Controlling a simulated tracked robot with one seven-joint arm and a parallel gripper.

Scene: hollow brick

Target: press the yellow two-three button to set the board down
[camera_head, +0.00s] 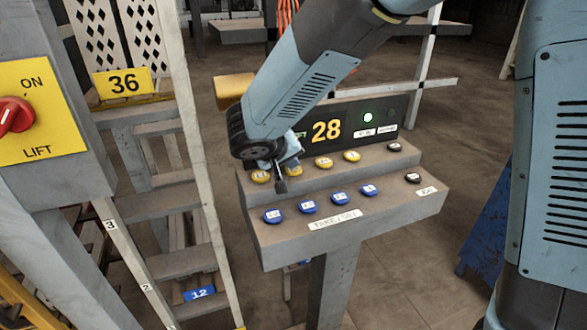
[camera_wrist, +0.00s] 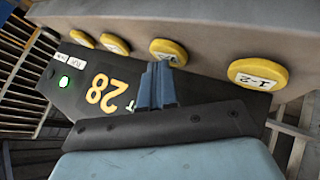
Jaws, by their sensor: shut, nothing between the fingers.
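A grey console (camera_head: 340,225) bears an upper row of yellow buttons. The second yellow button from the left (camera_head: 295,171) is partly behind my gripper (camera_head: 281,186); by its place it is the two-three button, its label too small to read. In the wrist view this button (camera_wrist: 168,50) sits just beyond my shut, empty gripper (camera_wrist: 158,66). Whether the tips touch it I cannot tell. The leftmost yellow button (camera_head: 261,177), labelled 1-2 in the wrist view (camera_wrist: 258,73), lies to one side.
Blue buttons (camera_head: 307,207) line the lower row, with black buttons (camera_head: 412,178) at the right. Behind stands a display panel (camera_head: 326,131) reading 28, with a lit lamp (camera_head: 368,117). A red ON/LIFT switch (camera_head: 14,116) and a ladder (camera_head: 172,130) stand at left.

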